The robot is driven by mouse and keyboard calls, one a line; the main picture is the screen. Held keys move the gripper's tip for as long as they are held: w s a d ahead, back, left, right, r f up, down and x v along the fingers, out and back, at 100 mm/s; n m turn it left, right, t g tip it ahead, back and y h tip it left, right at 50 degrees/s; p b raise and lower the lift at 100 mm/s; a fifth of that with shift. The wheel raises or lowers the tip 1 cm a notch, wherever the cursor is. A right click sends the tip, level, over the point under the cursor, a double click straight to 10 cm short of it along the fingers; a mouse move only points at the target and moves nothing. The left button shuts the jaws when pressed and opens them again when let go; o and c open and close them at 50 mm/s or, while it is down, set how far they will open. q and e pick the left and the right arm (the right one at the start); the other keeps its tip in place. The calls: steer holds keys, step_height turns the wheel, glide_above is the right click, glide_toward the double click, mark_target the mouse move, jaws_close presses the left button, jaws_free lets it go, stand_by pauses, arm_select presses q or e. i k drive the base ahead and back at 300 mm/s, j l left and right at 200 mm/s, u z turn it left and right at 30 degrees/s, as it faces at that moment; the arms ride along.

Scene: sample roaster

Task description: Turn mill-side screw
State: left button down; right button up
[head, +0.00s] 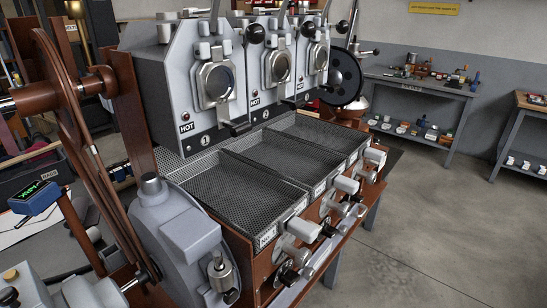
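No gripper of mine can be made out in the head view. The mill-side screw cannot be picked out with certainty. A grey rounded housing (175,232) stands at the front left of the roaster, with a short dark-topped cylinder on its top. A shiny metal knob-like fitting (220,272) sits on its lower right side; I cannot tell whether it is the screw. The sample roaster (160,82) behind it has several grey fronts with round windows, levers and HOT labels.
Perforated cooling trays (240,193) lie before the roaster fronts, with white-handled metal fittings (304,229) along their front edge. A brown wheel and belt (70,110) rise at left. A blue display box (35,197) stands nearby. A workbench (418,85) is at back right. The right floor is clear.

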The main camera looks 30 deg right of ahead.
mark_target(344, 230)
steer(key=l+z, duration=0.15)
steer(key=z, duration=1.1)
